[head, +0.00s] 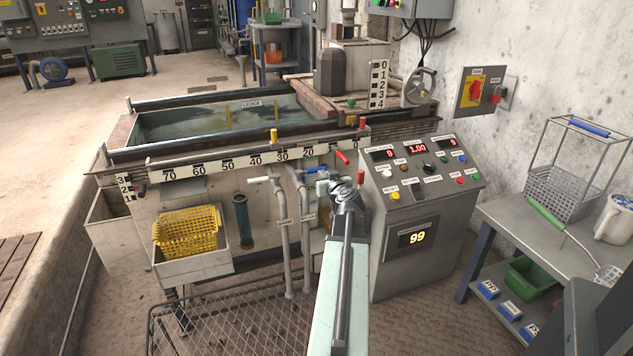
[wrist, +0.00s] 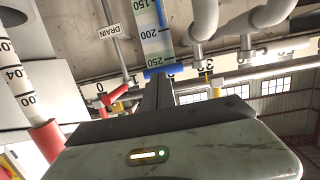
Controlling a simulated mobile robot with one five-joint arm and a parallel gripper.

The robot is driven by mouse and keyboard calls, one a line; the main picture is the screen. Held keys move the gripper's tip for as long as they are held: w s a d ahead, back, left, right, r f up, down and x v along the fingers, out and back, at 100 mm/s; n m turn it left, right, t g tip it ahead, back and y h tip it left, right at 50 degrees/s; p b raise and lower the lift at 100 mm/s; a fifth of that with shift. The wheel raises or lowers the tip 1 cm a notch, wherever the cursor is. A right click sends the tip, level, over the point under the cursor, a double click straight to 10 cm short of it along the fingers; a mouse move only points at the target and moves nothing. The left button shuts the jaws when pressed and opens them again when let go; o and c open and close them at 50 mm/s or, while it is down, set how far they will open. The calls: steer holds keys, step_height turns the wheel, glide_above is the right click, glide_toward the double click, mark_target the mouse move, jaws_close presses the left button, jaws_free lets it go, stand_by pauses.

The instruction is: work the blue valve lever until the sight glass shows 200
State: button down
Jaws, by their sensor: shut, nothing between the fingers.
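The blue valve lever (head: 310,170) is on the pipework at the tank's front, close behind my gripper (head: 345,186) in the head view. In the wrist view my dark fingers (wrist: 158,92) are shut, with their tips just below a blue bar (wrist: 160,72) that looks like this lever. Whether they touch it I cannot tell. The sight glass (wrist: 152,30) stands above it, with marks 150, 200 and 250 in view. Its liquid level cannot be made out. My gripper hides part of the valve in the head view.
A red lever (head: 343,157) is right beside the blue one, and a white handle (head: 259,180) is to the left. A wire cart (head: 230,315) is in front.

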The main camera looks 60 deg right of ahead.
mark_target(318, 169)
steer(key=shift+x, duration=0.95)
steer(key=shift+w+a, duration=0.15)
steer(key=shift+w, duration=0.05)
steer(key=shift+w+d+r, duration=0.1)
steer(key=shift+w+d, duration=0.35)
steer(key=shift+d, duration=0.1)
